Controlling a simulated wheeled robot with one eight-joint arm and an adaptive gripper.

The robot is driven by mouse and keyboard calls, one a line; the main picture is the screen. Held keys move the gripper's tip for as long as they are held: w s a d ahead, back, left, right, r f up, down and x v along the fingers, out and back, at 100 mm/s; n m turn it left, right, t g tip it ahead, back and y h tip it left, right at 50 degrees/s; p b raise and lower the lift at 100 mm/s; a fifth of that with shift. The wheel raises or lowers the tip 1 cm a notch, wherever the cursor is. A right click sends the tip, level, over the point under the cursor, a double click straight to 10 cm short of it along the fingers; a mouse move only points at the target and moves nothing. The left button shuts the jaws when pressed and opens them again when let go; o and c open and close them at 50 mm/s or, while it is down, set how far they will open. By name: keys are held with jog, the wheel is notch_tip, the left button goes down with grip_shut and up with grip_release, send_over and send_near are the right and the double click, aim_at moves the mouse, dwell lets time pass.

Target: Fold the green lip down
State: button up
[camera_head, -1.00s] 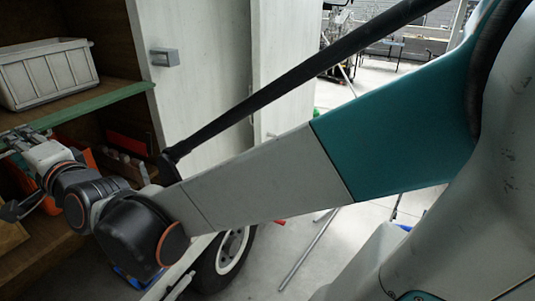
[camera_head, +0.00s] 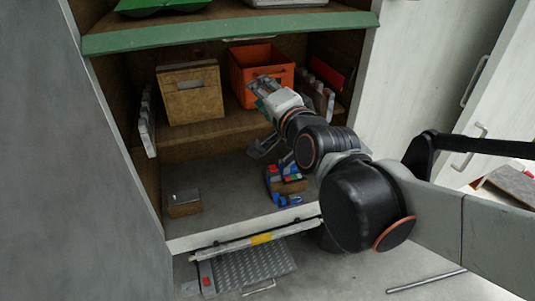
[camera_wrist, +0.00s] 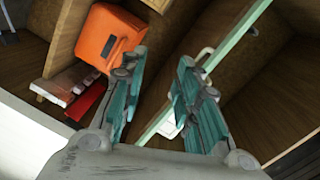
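The green lip (camera_head: 230,32) runs along the front edge of the upper shelf in the truck's cabinet, at the top of the head view. It stands raised along that edge, with a pale handle (camera_head: 248,38) below it. My gripper (camera_head: 262,84) is below the lip, in front of the orange crate, apart from both. In the wrist view the lip (camera_wrist: 235,38) crosses diagonally behind and beside the right finger. My gripper's two teal fingers (camera_wrist: 163,78) are spread, with nothing between them. How far the lip is from the fingertips I cannot tell.
An orange crate (camera_head: 262,62) and a brown box (camera_head: 190,92) stand on the middle shelf. A green item (camera_head: 160,6) lies above the lip. Colourful items (camera_head: 287,180) and a small box (camera_head: 184,203) sit on the bottom floor. White doors (camera_head: 425,70) stand open at right.

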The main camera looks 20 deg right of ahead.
jog(key=s+d+f+n+g+b, duration=0.1)
jog(key=f+n+b, duration=0.1)
jog(key=f+b, duration=0.2)
jog(key=s+f+n+g+b, duration=0.2)
jog(key=f+b, duration=0.2)
jog(key=f, duration=0.6)
jog(key=shift+d+f+h, duration=0.25)
jog(key=shift+d+h, duration=0.05)
jog(key=shift+d, duration=0.05)
jog(key=shift+f, duration=0.1)
jog(key=s+f+n+g+b, duration=0.2)
jog(key=f+b, duration=0.4)
jog(key=f, duration=0.3)
jog(key=s+f+n+g+b, duration=0.2)
jog(key=s+f+n+b, duration=0.2)
jog(key=s+f, duration=0.3)
jog(key=s+f+n+g+b, duration=0.2)
jog(key=s+f+b, duration=0.3)
jog(key=f, duration=0.5)
jog(key=n+b, duration=0.1)
jog(key=b, duration=0.1)
jog(key=shift+d+f+g+b, duration=0.25)
jog(key=shift+f+g+b, duration=0.05)
jog(key=shift+g+b, duration=0.1)
